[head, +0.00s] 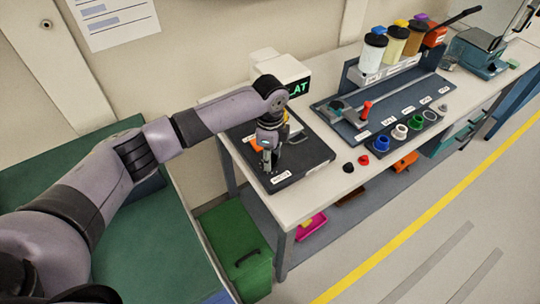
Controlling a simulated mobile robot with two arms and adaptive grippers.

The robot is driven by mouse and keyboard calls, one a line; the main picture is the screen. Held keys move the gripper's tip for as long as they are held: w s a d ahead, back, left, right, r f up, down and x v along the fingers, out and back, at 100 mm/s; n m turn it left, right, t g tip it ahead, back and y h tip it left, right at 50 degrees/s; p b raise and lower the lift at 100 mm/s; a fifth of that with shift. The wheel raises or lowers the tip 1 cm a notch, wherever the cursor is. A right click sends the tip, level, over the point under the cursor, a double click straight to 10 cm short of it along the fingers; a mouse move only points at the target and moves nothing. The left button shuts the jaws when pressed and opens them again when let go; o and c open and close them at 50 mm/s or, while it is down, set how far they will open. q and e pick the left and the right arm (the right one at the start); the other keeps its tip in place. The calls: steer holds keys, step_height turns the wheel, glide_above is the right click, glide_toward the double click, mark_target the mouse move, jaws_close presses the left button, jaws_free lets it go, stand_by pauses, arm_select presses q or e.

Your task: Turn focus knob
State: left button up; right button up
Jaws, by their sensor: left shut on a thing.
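My left gripper (268,158) points down over a black base plate (302,160) at the left end of the bench. It is shut on a small part there, which appears to be the focus knob; the fingers hide it almost fully. A white instrument (279,70) with green lit letters on a dark display stands behind the gripper, partly covered by my arm. A small orange part (256,143) shows just left of the fingers. My right gripper is not in view.
On the bench (325,109), right of the plate, lie a red cap (363,160) and a black cap (348,167). A dark tray (395,105) holds a red-handled tool; several coloured rings and capped bottles are nearby. A green bin (235,240) stands below.

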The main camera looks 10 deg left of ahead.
arm_select(q)
steer(key=o, duration=1.1)
steer(key=shift+o, duration=0.2)
steer(key=shift+r, duration=0.15)
step_height(320, 180, up, 12)
